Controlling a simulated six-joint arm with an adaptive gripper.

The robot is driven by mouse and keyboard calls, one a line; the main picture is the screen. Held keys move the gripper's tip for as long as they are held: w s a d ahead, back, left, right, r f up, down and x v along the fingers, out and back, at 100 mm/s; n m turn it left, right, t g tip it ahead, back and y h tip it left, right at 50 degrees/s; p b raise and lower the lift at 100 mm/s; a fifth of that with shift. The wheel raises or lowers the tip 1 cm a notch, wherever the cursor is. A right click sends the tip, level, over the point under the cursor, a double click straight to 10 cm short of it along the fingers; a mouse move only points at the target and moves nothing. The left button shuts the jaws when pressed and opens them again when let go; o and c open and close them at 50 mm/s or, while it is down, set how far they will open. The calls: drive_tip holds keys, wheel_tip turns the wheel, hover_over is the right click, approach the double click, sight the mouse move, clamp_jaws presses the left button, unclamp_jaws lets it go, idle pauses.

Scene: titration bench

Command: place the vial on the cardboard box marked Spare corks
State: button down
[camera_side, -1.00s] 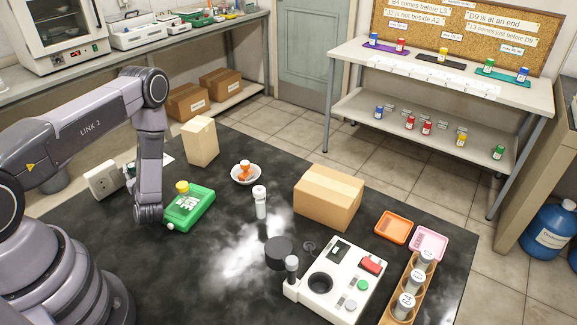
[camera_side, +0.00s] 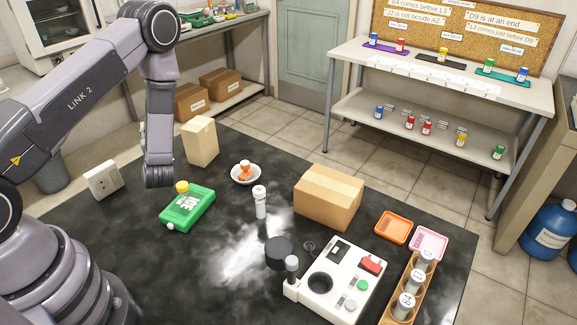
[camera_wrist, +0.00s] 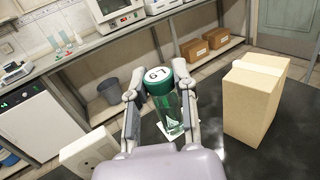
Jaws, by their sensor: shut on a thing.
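My gripper (camera_wrist: 159,92) is shut on a green see-through vial with a white-topped green cap (camera_wrist: 159,75), seen in the wrist view. The vial is upright between the fingers, and marks on its cap are hard to read. In the side view my own arm hides most of the gripper and the vial. A tall cardboard box (camera_side: 200,142) stands on the black table, right of the vial in the wrist view (camera_wrist: 252,105). A wider cardboard box (camera_side: 328,197) lies at the table's middle right. I can read no "Spare corks" marking on either.
A dish (camera_side: 246,173), a white bottle (camera_side: 260,203), a white instrument (camera_side: 335,283) and a vial rack (camera_side: 408,290) stand farther right. Labelled cartons (camera_side: 220,82) sit on a low shelf.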

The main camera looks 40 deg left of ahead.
drive_tip(key=w+d+r+m+t+h, duration=0.2)
drive_tip(key=w+d+r+t, duration=0.15)
drive_tip(key=d, duration=0.55)
drive_tip(key=w+d+r+m+t+h, duration=0.2)
drive_tip(key=w+d, duration=0.2)
drive_tip(key=d, duration=0.5)
drive_tip(key=s+d+r+m+t+h, duration=0.1)
drive_tip(key=d+r+m+h, duration=0.15)
drive_tip(key=d, duration=0.65)
drive_tip(key=s+d+r+m+t+h, duration=0.1)
drive_tip(key=d+h, duration=0.2)
drive_tip(key=d, duration=0.6)
hover_over(330, 184)
drive_tip(key=shift+w+f, duration=0.1)
drive_tip(key=shift+f, duration=6.15)
drive_tip(key=shift+f, duration=0.1)
drive_tip(key=c, duration=0.9)
unclamp_jaws()
